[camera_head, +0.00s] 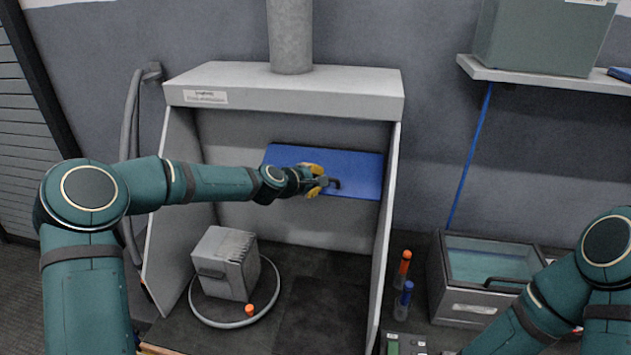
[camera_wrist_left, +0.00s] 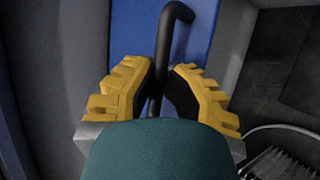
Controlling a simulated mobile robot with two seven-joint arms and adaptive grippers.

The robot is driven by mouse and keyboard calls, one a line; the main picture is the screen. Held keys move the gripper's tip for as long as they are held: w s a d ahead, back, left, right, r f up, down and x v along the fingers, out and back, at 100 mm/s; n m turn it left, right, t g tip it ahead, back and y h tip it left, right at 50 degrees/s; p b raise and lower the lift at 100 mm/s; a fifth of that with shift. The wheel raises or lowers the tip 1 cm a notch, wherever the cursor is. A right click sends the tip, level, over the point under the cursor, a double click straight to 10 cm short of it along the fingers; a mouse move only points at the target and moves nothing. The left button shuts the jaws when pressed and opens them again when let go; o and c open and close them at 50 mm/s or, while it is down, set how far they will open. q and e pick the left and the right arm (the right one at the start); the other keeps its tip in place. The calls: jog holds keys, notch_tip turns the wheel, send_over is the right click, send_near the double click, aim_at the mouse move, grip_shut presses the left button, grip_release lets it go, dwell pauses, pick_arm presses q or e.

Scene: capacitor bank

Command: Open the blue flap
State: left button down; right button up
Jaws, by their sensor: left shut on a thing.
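The blue flap (camera_head: 358,168) is a flat panel on the back wall of the grey hood, with a black handle (camera_head: 335,183) on its face. The handle also shows in the left wrist view (camera_wrist_left: 172,35), standing out against the blue surface (camera_wrist_left: 133,30). My left gripper (camera_head: 318,180) reaches in from the left; its yellow fingers (camera_wrist_left: 160,88) are on both sides of the handle and shut on it. The left part of the flap is partly hidden by my arm. My right gripper is out of view; only part of that arm shows at the lower right.
The hood (camera_head: 285,88) has side walls around the work space. Below the flap stands a grey box (camera_head: 226,262) on a round ring. To the right are an orange-capped tube (camera_head: 404,264), a blue-capped tube (camera_head: 406,294) and a lidded bin (camera_head: 480,312). A shelf (camera_head: 550,79) hangs upper right.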

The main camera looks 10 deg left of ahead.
pick_arm(q)
jog(key=shift+w+a, duration=0.1)
jog(key=c, duration=1)
grip_release()
jog(key=v, duration=1.2)
jog(key=s+d+f+m+g+b, duration=0.1)
jog(key=s+d+f+m+g, duration=0.15)
jog(key=f, duration=0.55)
jog(key=s+d+f+m+g+b, duration=0.1)
jog(key=s+d+f, duration=0.25)
jog(key=f, duration=0.45)
jog(key=s+d+f+m+g+y+b, duration=0.1)
jog(key=s+f+m+g, duration=0.5)
jog(key=s+f, duration=1.6)
jog(key=d+m+b, duration=0.1)
jog(key=d+m, duration=0.1)
jog(key=m, duration=0.2)
jog(key=shift+s+d+f+y+b, duration=0.15)
jog(key=shift+s+d+y+b, duration=0.1)
jog(key=shift+d+y+b, duration=0.15)
